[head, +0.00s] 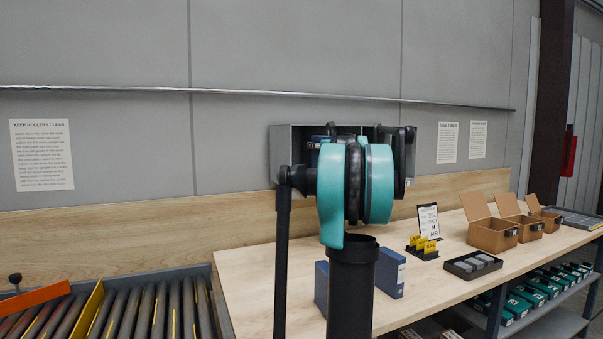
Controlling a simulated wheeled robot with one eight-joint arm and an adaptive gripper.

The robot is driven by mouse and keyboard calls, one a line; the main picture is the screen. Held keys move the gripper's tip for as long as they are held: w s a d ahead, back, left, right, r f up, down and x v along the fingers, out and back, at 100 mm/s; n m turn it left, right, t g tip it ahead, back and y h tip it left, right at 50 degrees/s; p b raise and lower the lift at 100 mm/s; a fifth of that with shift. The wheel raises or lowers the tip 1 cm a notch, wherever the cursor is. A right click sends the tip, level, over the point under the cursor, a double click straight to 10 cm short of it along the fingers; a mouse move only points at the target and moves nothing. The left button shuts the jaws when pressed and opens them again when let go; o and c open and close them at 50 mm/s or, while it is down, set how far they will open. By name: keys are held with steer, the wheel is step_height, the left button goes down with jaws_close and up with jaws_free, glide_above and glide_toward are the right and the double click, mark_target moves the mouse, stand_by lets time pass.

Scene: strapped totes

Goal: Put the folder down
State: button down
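My teal and black arm fills the middle of the head view and hides what is behind it. Dark parts (401,150) show at its far end, in front of a grey wall box; I cannot make out the fingertips or whether they hold anything. A blue upright folder-like object (390,273) with a small pale label stands on the wooden table (255,275), right of my arm. Another blue upright surface (321,287) shows to the left; whether the two are one piece is hidden. Something dark blue shows inside the wall box (281,153).
A roller conveyor (150,310) with an orange piece (35,297) lies at the left. On the table's right are a black tray (472,265), yellow cards (425,245), a sign (429,221) and several open cardboard boxes (492,233). Bare tabletop shows left of my arm.

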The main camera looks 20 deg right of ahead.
steer(key=w, duration=1.7)
step_height(320, 180, down, 7)
steer(key=w, duration=0.1)
steer(key=shift+a, duration=0.35)
steer(key=shift+f, duration=0.15)
steer(key=c, duration=1.1)
jaws_free()
steer(key=shift+o, duration=0.2)
steer(key=s, duration=1.2)
steer(key=shift+d, duration=0.2)
